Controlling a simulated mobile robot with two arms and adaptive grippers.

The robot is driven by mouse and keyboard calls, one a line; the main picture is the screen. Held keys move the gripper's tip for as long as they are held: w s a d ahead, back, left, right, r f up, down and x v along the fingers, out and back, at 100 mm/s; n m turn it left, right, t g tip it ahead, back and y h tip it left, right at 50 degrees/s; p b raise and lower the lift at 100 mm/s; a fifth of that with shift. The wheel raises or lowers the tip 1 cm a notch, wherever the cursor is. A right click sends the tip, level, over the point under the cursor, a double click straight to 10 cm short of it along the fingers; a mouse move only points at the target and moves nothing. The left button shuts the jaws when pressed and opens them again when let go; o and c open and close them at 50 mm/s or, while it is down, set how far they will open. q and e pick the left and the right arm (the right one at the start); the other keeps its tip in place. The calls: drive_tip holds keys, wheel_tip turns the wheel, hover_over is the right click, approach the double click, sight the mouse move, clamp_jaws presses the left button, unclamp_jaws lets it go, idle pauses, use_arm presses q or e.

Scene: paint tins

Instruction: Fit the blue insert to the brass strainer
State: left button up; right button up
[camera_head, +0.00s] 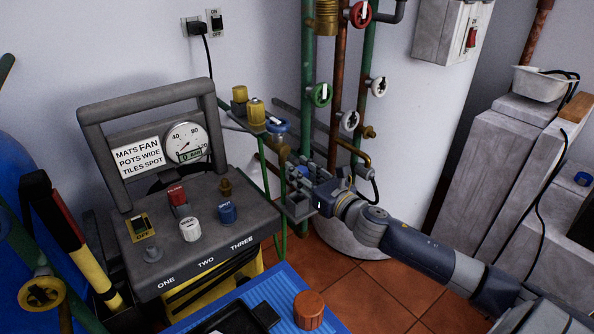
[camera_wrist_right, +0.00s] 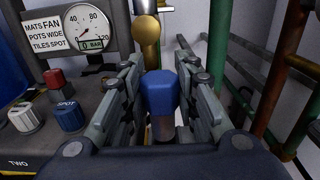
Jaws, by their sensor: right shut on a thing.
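My right gripper (camera_head: 300,185) reaches in from the right beside the grey panel. In the right wrist view my right gripper (camera_wrist_right: 160,105) is shut on the blue insert (camera_wrist_right: 160,90), a blue block with a paler stem below it. A bit of the insert shows in the head view (camera_head: 303,171), mostly hidden by the fingers. A brass fitting, apparently the strainer (camera_wrist_right: 147,30), is just beyond the insert in the wrist view. It seems to be the brass part (camera_head: 282,152) under the blue valve handle in the head view. I cannot tell whether they touch. My left gripper is out of view.
The grey control panel (camera_head: 150,255) with knobs and a gauge (camera_head: 186,141) stands left of the gripper. Green and rusty pipes with valve wheels (camera_head: 349,121) rise behind it. A blue ribbed tray (camera_head: 280,285) lies in front. Tiled floor (camera_head: 365,300) is open at right.

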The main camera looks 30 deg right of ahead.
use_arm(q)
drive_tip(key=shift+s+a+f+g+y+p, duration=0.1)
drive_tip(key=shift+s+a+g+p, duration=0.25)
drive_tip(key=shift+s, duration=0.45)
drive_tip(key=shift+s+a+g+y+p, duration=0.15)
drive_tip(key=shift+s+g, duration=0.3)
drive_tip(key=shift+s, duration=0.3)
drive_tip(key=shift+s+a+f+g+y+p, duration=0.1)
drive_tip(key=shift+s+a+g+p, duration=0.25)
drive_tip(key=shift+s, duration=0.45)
use_arm(e)
drive_tip(key=s+d, duration=0.1)
drive_tip(key=s, duration=1.5)
drive_tip(key=shift+s+d, duration=0.15)
drive_tip(key=shift+d, duration=0.05)
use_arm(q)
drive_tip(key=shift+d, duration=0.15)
